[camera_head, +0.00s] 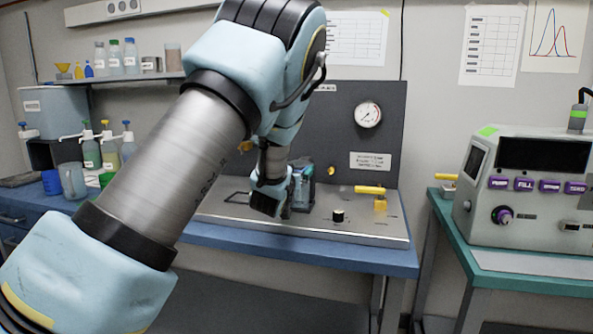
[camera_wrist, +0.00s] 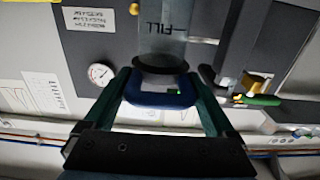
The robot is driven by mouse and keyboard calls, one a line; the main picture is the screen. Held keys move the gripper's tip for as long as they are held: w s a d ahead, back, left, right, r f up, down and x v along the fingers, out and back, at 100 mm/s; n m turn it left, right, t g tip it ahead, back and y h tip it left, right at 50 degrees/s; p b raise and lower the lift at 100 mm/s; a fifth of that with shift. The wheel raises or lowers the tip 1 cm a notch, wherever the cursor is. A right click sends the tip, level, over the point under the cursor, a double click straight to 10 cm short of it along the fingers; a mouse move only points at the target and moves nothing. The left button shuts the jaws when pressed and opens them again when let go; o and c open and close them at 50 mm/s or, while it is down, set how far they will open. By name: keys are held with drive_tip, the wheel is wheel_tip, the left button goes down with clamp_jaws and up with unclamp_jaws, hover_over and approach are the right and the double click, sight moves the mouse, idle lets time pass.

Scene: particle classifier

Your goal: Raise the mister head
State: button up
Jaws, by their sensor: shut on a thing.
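My gripper (camera_wrist: 160,86) has its two dark green fingers on either side of a blue U-shaped piece (camera_wrist: 160,99), and it is shut on this piece. I cannot tell for certain whether it is the mister head. Just beyond it, in the wrist view, is a clear cylinder (camera_wrist: 163,30) marked "FILL" with a dark rim at its near end. In the head view, my gripper (camera_head: 286,200) is low over the metal plate of the bench station (camera_head: 360,228). My arm hides much of the station, and the blue piece cannot be made out there.
A yellow-handled valve (camera_head: 372,192) and a black knob (camera_head: 339,215) stand right of my gripper. A dark back panel with a pressure gauge (camera_head: 368,115) rises behind. A control box (camera_head: 530,180) is on the green bench at right. Bottles (camera_head: 108,150) stand at left.

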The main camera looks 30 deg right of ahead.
drive_tip(key=shift+s+d, duration=0.1)
clamp_jaws()
drive_tip(key=shift+r, duration=0.15)
